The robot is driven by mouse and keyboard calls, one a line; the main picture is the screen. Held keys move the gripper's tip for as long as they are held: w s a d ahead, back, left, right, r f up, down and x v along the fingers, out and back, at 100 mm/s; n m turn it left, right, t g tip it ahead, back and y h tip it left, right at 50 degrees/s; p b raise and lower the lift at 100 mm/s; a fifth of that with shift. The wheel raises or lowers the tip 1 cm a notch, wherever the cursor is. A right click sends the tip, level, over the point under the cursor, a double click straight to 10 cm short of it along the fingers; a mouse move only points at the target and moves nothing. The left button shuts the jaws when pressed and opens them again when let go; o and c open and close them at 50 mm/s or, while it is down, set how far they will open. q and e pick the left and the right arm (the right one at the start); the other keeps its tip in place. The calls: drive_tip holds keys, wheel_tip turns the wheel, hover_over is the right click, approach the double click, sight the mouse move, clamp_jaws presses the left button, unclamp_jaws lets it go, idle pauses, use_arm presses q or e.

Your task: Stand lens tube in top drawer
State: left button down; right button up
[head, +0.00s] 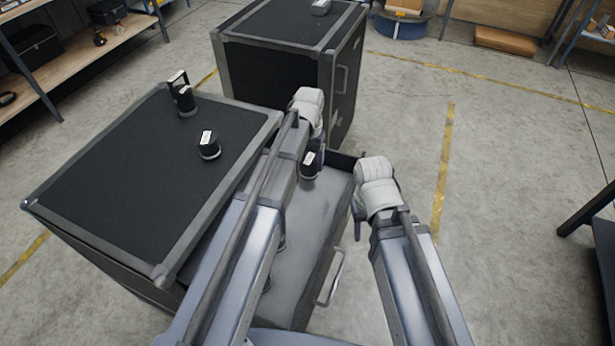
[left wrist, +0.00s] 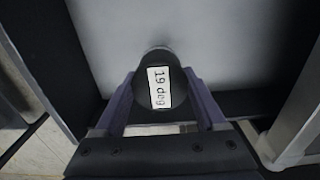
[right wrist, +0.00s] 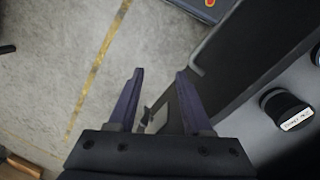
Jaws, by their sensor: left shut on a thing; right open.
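A black lens tube (head: 310,163) with a white label is between the fingers of my left gripper (left wrist: 160,98). The label on the tube reads "19 deg" in the left wrist view (left wrist: 160,88). The tube is upright over the grey floor of the open top drawer (head: 312,235), near its far end; I cannot tell whether its base touches the floor. My right gripper (head: 358,215) is open and empty beside the drawer's outer side. It shows with fingers apart in the right wrist view (right wrist: 157,95).
Black labelled pieces (head: 208,147) and (head: 184,100) stand on the black case top (head: 120,170). My left arm covers part of the drawer, with dark objects partly showing beside it. A second black case (head: 285,25) stands behind. Open floor (head: 500,180) lies to the right.

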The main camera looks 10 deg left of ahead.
sight(309, 169)
use_arm(q)
drive_tip(key=shift+f, duration=0.1)
wheel_tip(309, 169, down, 4)
drive_tip(key=b, duration=0.3)
drive_tip(key=shift+r, duration=0.2)
drive_tip(key=shift+f+b, duration=0.15)
drive_tip(key=shift+b, duration=0.25)
unclamp_jaws()
